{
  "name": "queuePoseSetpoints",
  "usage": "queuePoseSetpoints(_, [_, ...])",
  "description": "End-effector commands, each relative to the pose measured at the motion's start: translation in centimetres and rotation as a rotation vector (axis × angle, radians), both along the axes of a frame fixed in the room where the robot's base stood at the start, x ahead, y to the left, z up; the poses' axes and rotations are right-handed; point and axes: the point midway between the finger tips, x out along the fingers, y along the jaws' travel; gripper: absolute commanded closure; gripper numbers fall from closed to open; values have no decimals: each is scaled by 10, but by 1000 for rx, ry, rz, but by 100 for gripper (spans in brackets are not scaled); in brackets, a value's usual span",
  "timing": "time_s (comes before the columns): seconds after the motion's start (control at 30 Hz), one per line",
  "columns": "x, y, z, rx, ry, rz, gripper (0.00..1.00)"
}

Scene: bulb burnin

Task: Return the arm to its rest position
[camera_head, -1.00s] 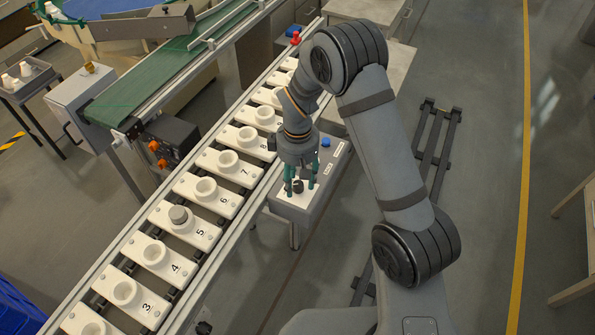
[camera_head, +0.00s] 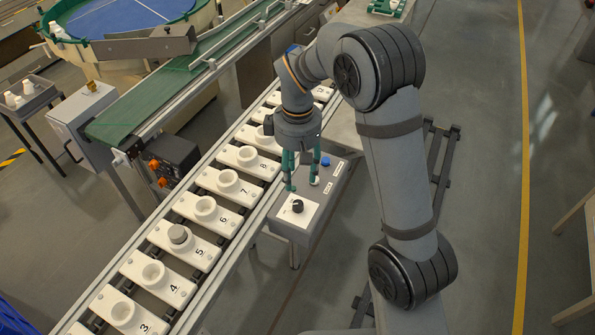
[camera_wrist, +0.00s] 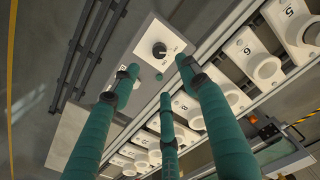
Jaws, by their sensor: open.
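My gripper (camera_head: 303,186) has green fingers, spread open with nothing between them. It hangs pointing down over the grey control box (camera_head: 322,206). The box carries a white plate with a black knob (camera_head: 298,207) and a blue button (camera_head: 325,161). In the wrist view my gripper (camera_wrist: 160,80) shows its spread fingers below the black knob (camera_wrist: 159,49), clear of it. My arm is bent, with its elbow high at the upper middle of the head view.
A rail line of white numbered sockets runs diagonally beside the box; socket 5 holds a grey-topped piece (camera_head: 179,234). A green conveyor (camera_head: 165,95) and a blue-topped round feeder (camera_head: 130,18) stand behind. Open floor lies to the right.

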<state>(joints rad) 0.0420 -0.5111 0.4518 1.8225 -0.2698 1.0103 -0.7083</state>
Motion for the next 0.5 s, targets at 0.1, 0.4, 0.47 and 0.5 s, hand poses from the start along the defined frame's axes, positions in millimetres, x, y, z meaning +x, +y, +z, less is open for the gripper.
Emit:
queuePoseSetpoints(0.1, [0, 0, 0, 0, 0, 0, 55])
queuePoseSetpoints(0.4, [-1, 0, -15, -3, 4, 1, 55])
queuePoseSetpoints(0.47, [-1, -1, -24, -3, 5, 1, 55])
queuePoseSetpoints(0.5, [-1, -1, -32, -3, 6, 1, 55])
